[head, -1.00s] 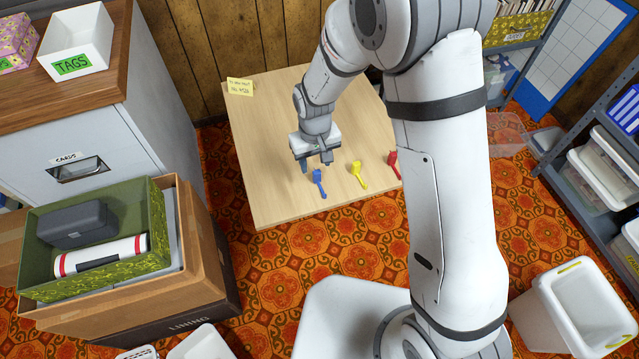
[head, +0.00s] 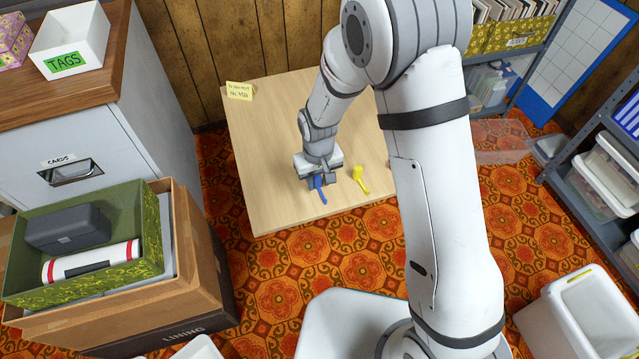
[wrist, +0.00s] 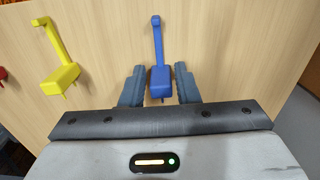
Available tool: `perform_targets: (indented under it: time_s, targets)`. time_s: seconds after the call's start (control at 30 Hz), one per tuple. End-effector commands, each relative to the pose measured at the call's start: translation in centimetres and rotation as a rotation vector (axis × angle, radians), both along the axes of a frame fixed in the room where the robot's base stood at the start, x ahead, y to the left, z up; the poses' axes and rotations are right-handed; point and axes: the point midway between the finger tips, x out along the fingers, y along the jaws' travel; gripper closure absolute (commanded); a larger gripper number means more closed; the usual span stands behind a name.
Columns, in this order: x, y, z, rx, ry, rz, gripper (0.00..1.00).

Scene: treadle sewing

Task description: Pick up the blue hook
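The blue hook (head: 320,190) lies on the light wooden table (head: 270,150), near its front edge. In the wrist view the blue hook (wrist: 159,75) has its block end between the two fingers of my gripper (wrist: 160,85), with its thin stem pointing away. A narrow gap shows on each side of the block, so the gripper is open around it and not closed on it. In the head view my gripper (head: 321,182) is low over the table at the hook, and partly hides it.
A yellow hook (head: 360,178) lies to the right of the blue one in the head view. It also shows in the wrist view (wrist: 60,75), with part of a red hook (wrist: 2,74) at the left edge. A yellow note (head: 240,91) is at the table's back left corner.

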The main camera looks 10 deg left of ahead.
Motion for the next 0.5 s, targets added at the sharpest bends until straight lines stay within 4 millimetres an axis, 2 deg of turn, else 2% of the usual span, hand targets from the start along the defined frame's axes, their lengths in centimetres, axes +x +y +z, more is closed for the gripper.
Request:
perform_targets:
  time_s: [0.03,0.33,0.5]
  targets:
    - [0.01,-0.01,0.01,0.0,0.0,0.0,0.76]
    - [0.01,-0.04,0.01,0.0,0.0,-0.001,1.0]
    - [0.03,-0.04,0.01,0.0,0.0,-0.001,1.0]
